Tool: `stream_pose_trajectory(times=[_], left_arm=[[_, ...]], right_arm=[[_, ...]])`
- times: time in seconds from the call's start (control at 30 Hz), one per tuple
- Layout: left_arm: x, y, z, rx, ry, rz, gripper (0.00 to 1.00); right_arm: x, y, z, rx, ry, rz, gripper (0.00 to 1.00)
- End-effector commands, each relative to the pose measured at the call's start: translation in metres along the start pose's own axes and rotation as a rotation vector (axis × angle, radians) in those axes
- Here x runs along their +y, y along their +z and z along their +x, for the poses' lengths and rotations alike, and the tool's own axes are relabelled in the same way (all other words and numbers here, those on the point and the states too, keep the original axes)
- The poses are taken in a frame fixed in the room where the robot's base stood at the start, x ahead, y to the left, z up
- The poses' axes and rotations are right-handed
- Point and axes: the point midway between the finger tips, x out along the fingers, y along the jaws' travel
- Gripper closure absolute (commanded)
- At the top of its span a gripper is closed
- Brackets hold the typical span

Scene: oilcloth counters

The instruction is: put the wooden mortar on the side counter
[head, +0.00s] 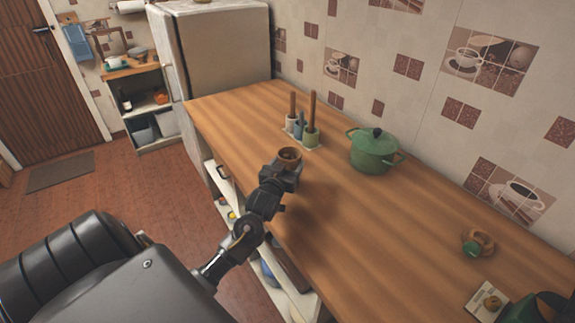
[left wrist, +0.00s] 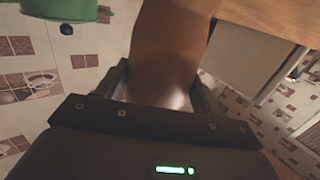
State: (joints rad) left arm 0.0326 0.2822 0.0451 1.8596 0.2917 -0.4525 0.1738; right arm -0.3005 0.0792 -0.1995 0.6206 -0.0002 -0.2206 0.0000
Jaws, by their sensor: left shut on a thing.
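The wooden mortar (head: 290,154) is a small brown cup with a dark hollow. My left gripper (head: 283,170) is shut on it and holds it over the long wooden counter (head: 350,225), near its front edge. A shadow lies on the wood to the right of the gripper. In the left wrist view the mortar (left wrist: 168,45) is a large brown shape between the fingers of the left gripper (left wrist: 162,88). A smaller unit with a wooden top (head: 133,70) stands at the back left; I cannot tell which of the two is the side counter. My right gripper is not in view.
A green lidded pot (head: 374,152) and a holder with upright utensils (head: 302,125) stand along the wall side. A brown ring-like item (head: 479,241) and a pale card or box (head: 487,300) lie at right. A fridge (head: 215,45) stands beyond the counter. The counter's middle is clear.

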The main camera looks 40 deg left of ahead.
Motion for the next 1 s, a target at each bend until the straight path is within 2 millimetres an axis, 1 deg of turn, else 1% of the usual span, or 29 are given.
stream_pose_trajectory(times=[0.03, 0.1, 0.4, 0.87, 0.9, 1.0], left_arm=[[0.000, 0.002, 0.000, 0.000, -0.001, 0.000, 0.78], [-0.001, 0.008, 0.001, 0.001, -0.002, 0.000, 0.78], [0.000, 0.011, 0.001, 0.004, -0.001, -0.001, 0.78], [0.000, 0.028, 0.000, -0.007, 0.000, 0.001, 0.78], [0.001, 0.029, 0.000, -0.011, 0.000, 0.002, 0.32], [0.001, 0.031, -0.001, -0.015, 0.002, 0.002, 0.19]], right_arm=[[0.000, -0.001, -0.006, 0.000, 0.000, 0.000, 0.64], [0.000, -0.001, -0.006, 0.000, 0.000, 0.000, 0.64], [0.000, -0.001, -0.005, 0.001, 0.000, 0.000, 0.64], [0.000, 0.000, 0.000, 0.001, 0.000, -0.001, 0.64], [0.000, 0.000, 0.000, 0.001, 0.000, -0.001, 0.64], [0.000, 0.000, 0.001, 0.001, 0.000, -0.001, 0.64]])
